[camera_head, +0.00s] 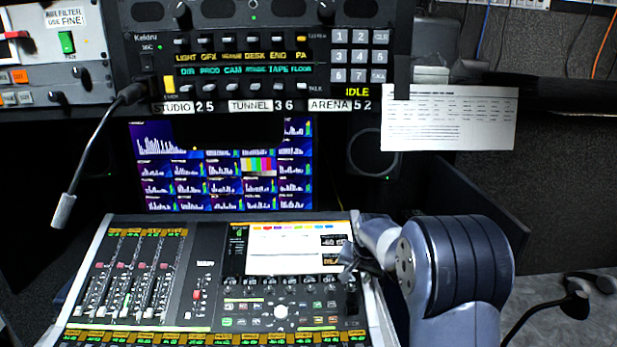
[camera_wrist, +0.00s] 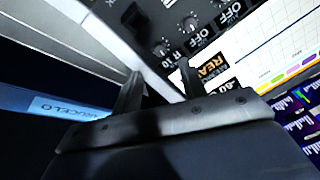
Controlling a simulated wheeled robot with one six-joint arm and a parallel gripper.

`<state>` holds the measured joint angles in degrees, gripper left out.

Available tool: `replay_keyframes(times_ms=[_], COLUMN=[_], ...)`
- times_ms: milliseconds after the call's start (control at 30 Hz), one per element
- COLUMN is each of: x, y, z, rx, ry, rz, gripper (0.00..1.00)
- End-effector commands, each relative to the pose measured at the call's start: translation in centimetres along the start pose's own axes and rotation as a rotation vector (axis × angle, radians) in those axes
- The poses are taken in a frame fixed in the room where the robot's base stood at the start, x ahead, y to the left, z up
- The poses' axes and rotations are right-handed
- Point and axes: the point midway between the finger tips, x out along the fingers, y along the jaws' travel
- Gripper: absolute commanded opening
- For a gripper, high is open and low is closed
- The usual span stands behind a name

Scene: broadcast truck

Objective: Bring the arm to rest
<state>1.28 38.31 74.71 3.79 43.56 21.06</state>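My gripper (camera_head: 352,264) is over the upper right part of the mixing console (camera_head: 205,265), beside the right end of its screen (camera_head: 290,252). In the wrist view, the two fingers of my gripper (camera_wrist: 161,80) stand apart with nothing between them. Knobs with "OFF" displays (camera_wrist: 208,28) and the console screen (camera_wrist: 268,42) show beyond the fingertips. I cannot tell whether a finger touches the console. My arm reaches in from the right and hides part of the console's right side.
An intercom panel (camera_head: 270,65) hangs above a multiview monitor (camera_head: 225,190). A gooseneck microphone (camera_head: 85,165) hangs at the left of the monitor. A paper sheet (camera_head: 450,118) hangs at the upper right. A second gooseneck (camera_head: 545,312) stands at the lower right.

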Motion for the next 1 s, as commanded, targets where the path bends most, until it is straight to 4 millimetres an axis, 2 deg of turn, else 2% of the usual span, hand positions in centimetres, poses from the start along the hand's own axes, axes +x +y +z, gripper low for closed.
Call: replay_keyframes(times_ms=[300,500,1000], x=[5.1,7.0,7.3], y=[0.0,0.0,0.0], z=[0.1,0.0,0.0], rx=[0.000,0.000,-0.011], ry=[-0.004,-0.001,0.000], rz=[0.001,0.000,0.000], gripper=[0.40,0.40,0.40])
